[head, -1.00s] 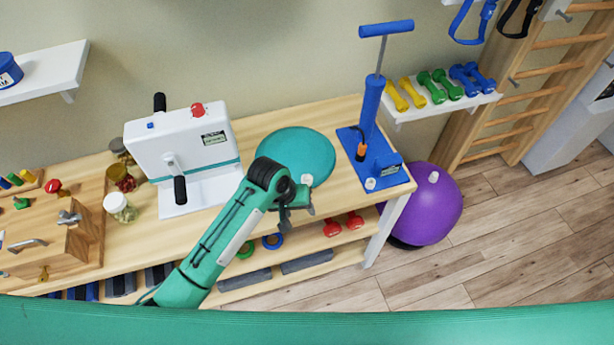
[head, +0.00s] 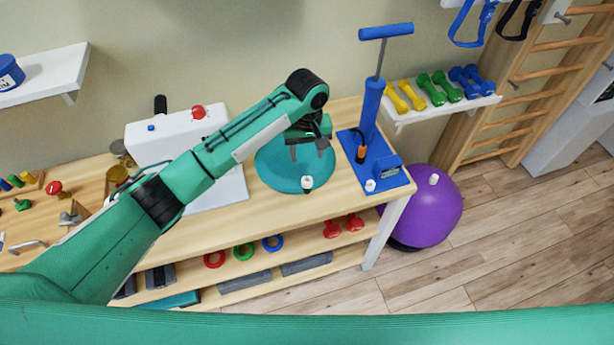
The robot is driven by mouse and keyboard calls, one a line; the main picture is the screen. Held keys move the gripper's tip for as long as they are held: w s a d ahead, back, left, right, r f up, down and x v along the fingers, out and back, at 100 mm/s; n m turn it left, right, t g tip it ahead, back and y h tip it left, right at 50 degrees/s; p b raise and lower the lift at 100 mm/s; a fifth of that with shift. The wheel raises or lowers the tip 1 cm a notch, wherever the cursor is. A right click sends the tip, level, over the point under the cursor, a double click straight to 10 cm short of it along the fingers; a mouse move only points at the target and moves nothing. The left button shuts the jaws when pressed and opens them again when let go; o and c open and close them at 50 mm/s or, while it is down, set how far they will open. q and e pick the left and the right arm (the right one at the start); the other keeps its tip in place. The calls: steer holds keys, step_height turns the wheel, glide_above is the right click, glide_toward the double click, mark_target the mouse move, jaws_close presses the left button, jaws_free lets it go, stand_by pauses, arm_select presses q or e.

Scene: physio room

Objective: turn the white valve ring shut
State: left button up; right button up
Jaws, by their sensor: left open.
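A small white valve ring (head: 307,182) with a dark part below it sits at the near edge of the round teal cushion (head: 285,178) on the wooden bench. My left gripper (head: 308,149) is open and empty. Its fingers point down over the cushion, behind the valve ring in the picture and apart from it. The ring is in clear view, but its turn position is too small to tell. The gripper and forearm hide part of the cushion's far side. My right gripper is not in view.
A blue pump (head: 369,115) with a small white piece on its base stands right of the cushion. A white machine (head: 215,190) stands left, partly behind my left arm. A purple ball (head: 425,210) sits on the floor. Bare bench top (head: 270,215) lies in front of the cushion.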

mark_target(307, 183)
arm_select(q)
step_height(307, 183, down, 12)
steer(key=shift+r+p, duration=0.1)
steer(key=shift+p, duration=1.05)
